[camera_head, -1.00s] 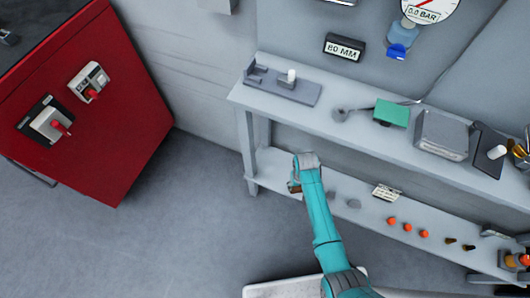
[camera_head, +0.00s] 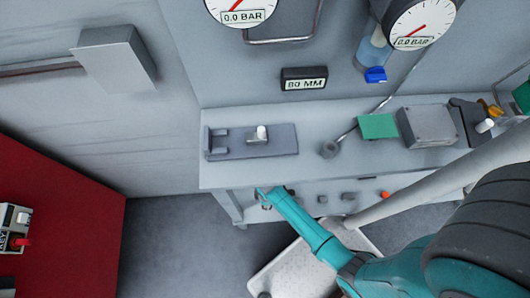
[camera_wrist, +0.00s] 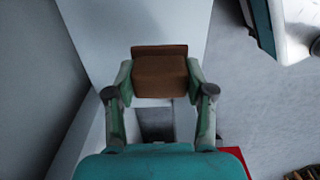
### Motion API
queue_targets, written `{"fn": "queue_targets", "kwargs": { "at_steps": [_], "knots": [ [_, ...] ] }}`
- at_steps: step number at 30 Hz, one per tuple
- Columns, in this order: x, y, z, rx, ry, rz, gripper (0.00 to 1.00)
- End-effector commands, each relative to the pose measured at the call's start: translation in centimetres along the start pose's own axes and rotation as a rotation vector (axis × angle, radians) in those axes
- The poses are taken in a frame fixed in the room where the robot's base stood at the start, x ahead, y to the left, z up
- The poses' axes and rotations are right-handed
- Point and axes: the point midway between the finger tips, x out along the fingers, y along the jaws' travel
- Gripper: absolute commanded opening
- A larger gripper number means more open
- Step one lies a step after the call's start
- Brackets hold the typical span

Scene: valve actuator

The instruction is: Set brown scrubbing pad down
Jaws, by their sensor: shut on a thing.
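The brown scrubbing pad (camera_wrist: 160,72) is held between the two fingers of my gripper (camera_wrist: 160,80) in the wrist view. The fingers press on its left and right sides, and a pale surface shows behind it. In the head view my gripper (camera_head: 268,197) is at the front edge of the workbench (camera_head: 325,172), near its left end and beside the lower shelf (camera_head: 318,188). The pad cannot be made out clearly in the head view. Whether it touches the shelf cannot be told.
On the bench top are a grey fixture with a white peg (camera_head: 240,143), a green block (camera_head: 378,126) and a grey box (camera_head: 427,126). Small knobs (camera_head: 348,196) line the lower shelf. A red cabinet (camera_head: 70,225) stands at left.

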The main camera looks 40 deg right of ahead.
Motion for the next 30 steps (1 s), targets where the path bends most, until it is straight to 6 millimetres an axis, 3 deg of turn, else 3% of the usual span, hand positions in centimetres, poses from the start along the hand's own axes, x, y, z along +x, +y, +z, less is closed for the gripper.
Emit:
{"fn": "queue_targets", "kwargs": {
  "at_steps": [3, 17, 30],
  "knots": [
    [1.8, 0.1, 0.0, 0.001, 0.0, 0.0, 0.15],
    [6.0, 0.1, 0.0, 0.002, 0.0, 0.0, 0.15],
    [6.6, 0.1, -0.1, 0.003, 0.001, 0.001, 0.15]
  ]
}}
